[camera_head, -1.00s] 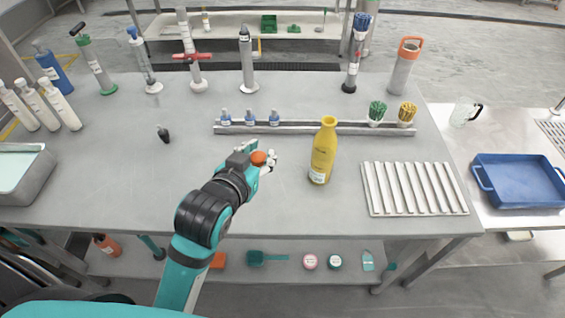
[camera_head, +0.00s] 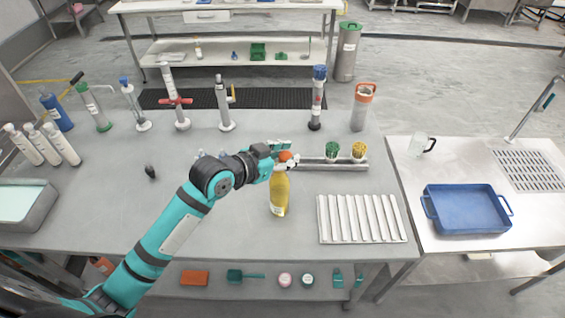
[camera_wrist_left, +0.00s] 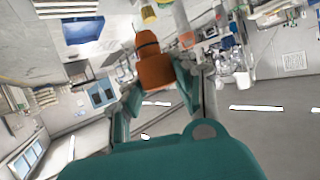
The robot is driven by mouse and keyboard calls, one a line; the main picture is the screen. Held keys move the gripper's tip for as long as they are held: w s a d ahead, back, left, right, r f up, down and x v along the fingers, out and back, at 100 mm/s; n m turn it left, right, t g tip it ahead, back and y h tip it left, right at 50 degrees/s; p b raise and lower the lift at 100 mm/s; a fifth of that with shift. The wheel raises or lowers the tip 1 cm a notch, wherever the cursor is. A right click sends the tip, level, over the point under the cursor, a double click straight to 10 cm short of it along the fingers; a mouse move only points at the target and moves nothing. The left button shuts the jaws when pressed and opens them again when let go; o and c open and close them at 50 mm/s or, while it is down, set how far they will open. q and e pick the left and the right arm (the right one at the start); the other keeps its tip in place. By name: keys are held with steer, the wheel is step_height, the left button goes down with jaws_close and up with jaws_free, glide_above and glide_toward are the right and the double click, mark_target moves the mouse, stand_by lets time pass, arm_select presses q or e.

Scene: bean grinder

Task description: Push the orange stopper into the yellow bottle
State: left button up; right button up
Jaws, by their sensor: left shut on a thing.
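The yellow bottle (camera_head: 279,195) stands upright on the grey table, near the middle of the head view. My left gripper (camera_head: 283,160) is at the top of the bottle and hides its mouth. It is shut on the orange stopper (camera_head: 285,155), which also shows between the fingers in the left wrist view (camera_wrist_left: 155,72). The stopper appears over or just at the bottle's mouth; I cannot tell whether it touches or enters it. My right gripper is not in view.
A rail (camera_head: 335,165) with green and yellow bundles stands behind the bottle. A white ribbed rack (camera_head: 360,219) lies to its right. A blue tray (camera_head: 466,209) sits on the right table. The table left of the rack, in front of my arm, is clear.

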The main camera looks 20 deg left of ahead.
arm_select(q)
steer(key=shift+h, duration=0.4)
steer(key=w+r, duration=0.1)
steer(key=w+a+r+p, duration=0.2)
steer(key=shift+a+r, duration=0.25)
steer(key=shift+r, duration=0.15)
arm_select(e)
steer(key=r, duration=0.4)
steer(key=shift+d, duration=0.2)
arm_select(q)
steer(key=shift+p, duration=0.3)
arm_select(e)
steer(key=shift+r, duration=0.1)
arm_select(q)
step_height(320, 180, down, 5)
steer(key=b, duration=0.3)
steer(key=shift+f, duration=0.2)
steer(key=shift+f+b, duration=0.2)
steer(key=shift+b, duration=0.1)
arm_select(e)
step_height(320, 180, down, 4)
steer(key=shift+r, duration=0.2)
